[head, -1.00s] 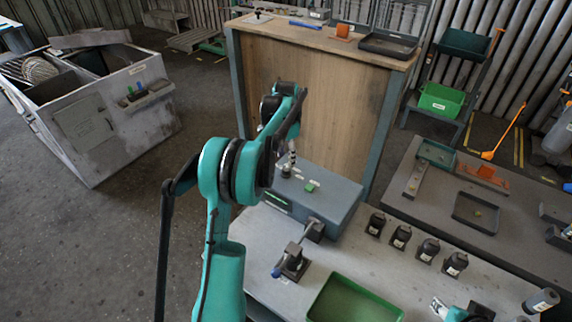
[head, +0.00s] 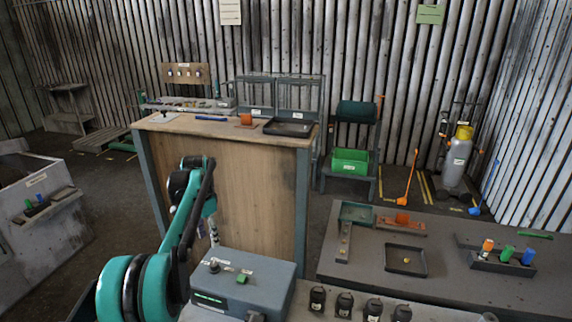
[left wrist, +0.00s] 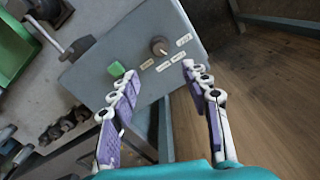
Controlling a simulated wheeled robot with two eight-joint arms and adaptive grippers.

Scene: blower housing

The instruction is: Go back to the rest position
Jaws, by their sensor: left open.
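My left arm comes in from the lower left in the head view, raised and bent in front of the wooden cabinet. My left gripper (head: 213,232) is small and partly hidden beside the arm there, above the grey control box (head: 265,268). In the left wrist view, my left gripper (left wrist: 159,70) is open, with nothing between its two purple-and-white fingers. Beyond the fingers the control box shows its dark knob (left wrist: 159,46), green button (left wrist: 116,70) and white labels. The gripper appears apart from the box. My right gripper is not in view.
The wooden cabinet (head: 240,190) stands close behind the left arm. A grey bin (head: 45,220) is at left. The right-hand table (head: 460,285) carries trays and colored pieces. Several black cylinders (head: 344,304) line the front bench. Open floor lies between bin and cabinet.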

